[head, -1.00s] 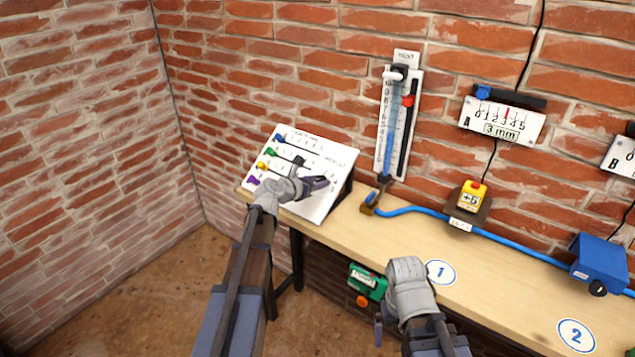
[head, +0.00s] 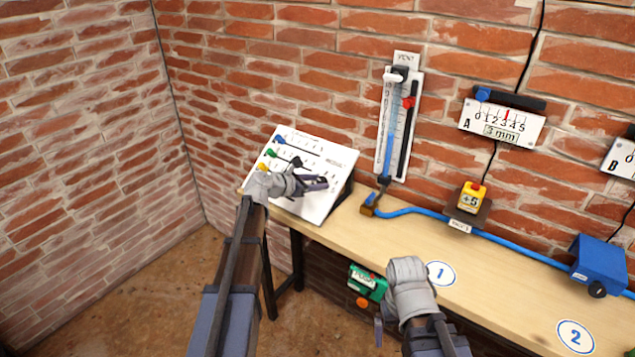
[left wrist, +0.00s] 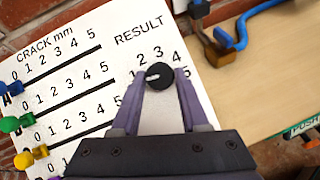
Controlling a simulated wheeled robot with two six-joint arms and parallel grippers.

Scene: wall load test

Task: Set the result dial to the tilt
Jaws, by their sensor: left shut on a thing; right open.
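The sloping white board (head: 318,212) stands at the left end of the bench, headed CRACK mm and RESULT. The result dial (left wrist: 160,76), a round black knob with a white mark, shows in the left wrist view under RESULT. Its white mark points left; some numbers around it are partly hidden. My left gripper (head: 325,184) is at the board, its fingers (left wrist: 158,82) shut on the dial from both sides. My right gripper (head: 379,330) is low in front of the bench, away from the board; its fingers are mostly hidden.
A water tube gauge (head: 391,125) with a red marker hangs on the wall. Its blue hose runs along the bench (head: 500,270). A yellow box (head: 471,197) marked +5 sits on a dark holder. Gauge A (head: 502,125) reads 3 mm. A green box (head: 367,281) is below the bench edge.

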